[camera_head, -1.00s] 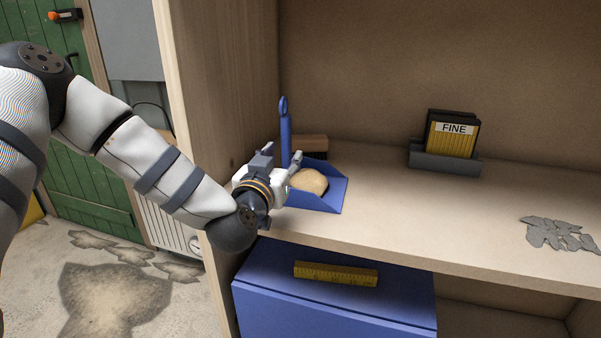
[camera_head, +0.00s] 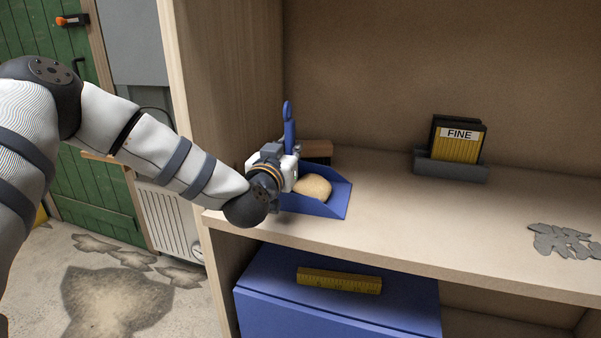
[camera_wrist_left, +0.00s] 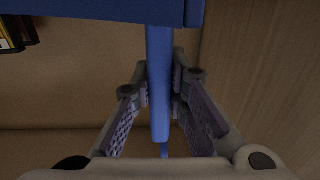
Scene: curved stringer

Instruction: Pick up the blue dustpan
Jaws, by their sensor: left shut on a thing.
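The blue dustpan (camera_head: 335,205) stands at the left end of the wooden shelf, its handle (camera_head: 289,118) pointing up. A tan heap or lump (camera_head: 313,187) lies in its pan. My left gripper (camera_head: 291,152) reaches in from the left and is shut on the handle's lower part. In the left wrist view, the handle (camera_wrist_left: 159,110) runs between the two fingers (camera_wrist_left: 161,82), with the pan (camera_wrist_left: 100,8) along the top edge. The gripper and wrist hide part of the pan's left side. My right gripper is not in view.
A brown block (camera_head: 317,150) sits just behind the dustpan. The cabinet's side wall (camera_head: 225,110) is close on the left. A grey holder (camera_head: 450,168) with "FINE" packs and grey flakes (camera_head: 563,241) are on the right. A blue box (camera_head: 340,308) with a yellow ruler (camera_head: 339,281) is below.

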